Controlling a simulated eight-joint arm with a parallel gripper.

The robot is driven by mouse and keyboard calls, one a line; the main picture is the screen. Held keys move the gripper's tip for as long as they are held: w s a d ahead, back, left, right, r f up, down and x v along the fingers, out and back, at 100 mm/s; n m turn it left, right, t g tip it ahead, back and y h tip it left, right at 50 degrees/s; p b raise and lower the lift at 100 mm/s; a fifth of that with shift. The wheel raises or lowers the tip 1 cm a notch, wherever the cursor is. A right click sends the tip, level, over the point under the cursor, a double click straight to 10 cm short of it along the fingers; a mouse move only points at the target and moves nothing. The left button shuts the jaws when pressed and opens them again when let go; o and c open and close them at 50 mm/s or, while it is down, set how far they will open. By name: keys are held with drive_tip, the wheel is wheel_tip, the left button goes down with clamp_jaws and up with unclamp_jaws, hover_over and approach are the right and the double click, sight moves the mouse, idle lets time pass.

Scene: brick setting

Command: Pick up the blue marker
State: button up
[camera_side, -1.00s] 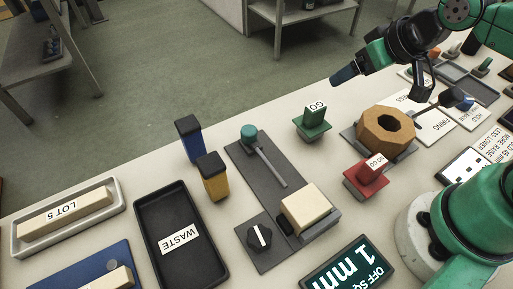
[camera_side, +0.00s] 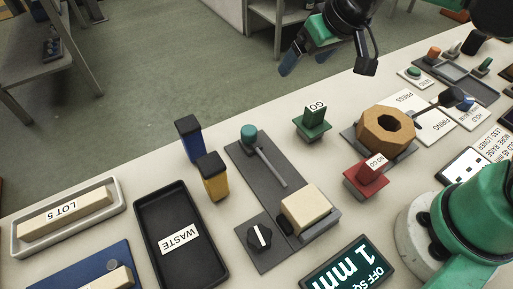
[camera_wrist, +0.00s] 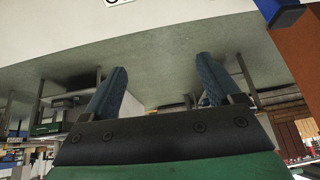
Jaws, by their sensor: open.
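The blue marker (camera_side: 191,143) is a short upright block with a dark top. It stands on the table at centre left in the side view, just behind a similar yellow marker (camera_side: 214,184). My gripper (camera_side: 306,58) is high at the top of the side view, to the right of the blue marker and well apart from it. Its two blue fingers are spread with nothing between them, as the wrist view also shows (camera_wrist: 160,86). A dark blue piece (camera_wrist: 288,16) shows at the top right of the wrist view; I cannot tell what it is.
A black WASTE tray (camera_side: 151,215) lies left of the markers. A dark plate with a green-topped lever (camera_side: 249,135) lies to their right. The green GO block (camera_side: 313,124), wooden octagonal ring (camera_side: 371,127) and red NO GO block (camera_side: 367,180) stand farther right. Table behind the markers is clear.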

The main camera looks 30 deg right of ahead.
sight(188, 125)
drive_tip(key=shift+g+h, duration=0.3)
drive_tip(key=shift+g, duration=0.3)
drive_tip(key=w+a+f, duration=0.1)
drive_tip(key=a, duration=0.5)
drive_tip(key=w+a+f, duration=0.1)
drive_tip(key=a+f, duration=0.1)
drive_tip(key=a, duration=0.4)
drive_tip(key=w+a+f, duration=0.1)
drive_tip(key=a, duration=0.6)
drive_tip(key=shift+w+f, duration=0.15)
drive_tip(key=shift+f, duration=0.15)
drive_tip(key=shift+x, duration=2.75)
clamp_jaws()
